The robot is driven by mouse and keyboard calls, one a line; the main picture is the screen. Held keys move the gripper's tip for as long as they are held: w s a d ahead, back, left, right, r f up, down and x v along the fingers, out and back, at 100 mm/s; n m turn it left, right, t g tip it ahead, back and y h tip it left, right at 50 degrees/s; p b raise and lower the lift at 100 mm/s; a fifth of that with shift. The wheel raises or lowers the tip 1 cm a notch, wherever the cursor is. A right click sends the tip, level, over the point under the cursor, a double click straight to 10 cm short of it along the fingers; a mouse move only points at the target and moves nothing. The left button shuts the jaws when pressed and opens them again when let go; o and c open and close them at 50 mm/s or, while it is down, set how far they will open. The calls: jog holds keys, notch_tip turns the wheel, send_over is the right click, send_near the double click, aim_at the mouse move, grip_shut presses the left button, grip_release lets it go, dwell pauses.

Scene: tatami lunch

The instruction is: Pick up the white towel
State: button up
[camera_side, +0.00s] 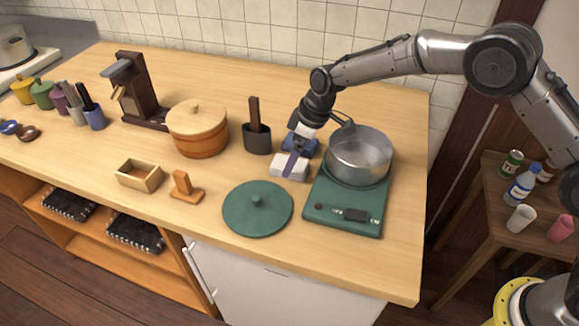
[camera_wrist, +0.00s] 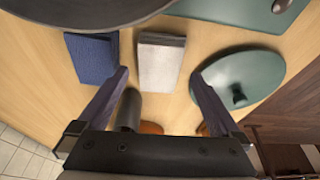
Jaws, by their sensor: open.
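I cannot tell how high the fingertips are above the counter.
A folded blue towel (camera_wrist: 92,55) lies close beside the white one. The steel pot (camera_side: 359,160) stands on the green scale (camera_side: 335,210) to the right. The green lid (camera_side: 240,214) lies front left. A dark holder (camera_side: 257,140) stands behind left.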

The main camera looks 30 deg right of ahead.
jog(key=shift+x, duration=1.1)
jog(key=shift+f, duration=0.25)
jog(key=c, duration=1.3)
jog(key=shift+r, duration=0.1)
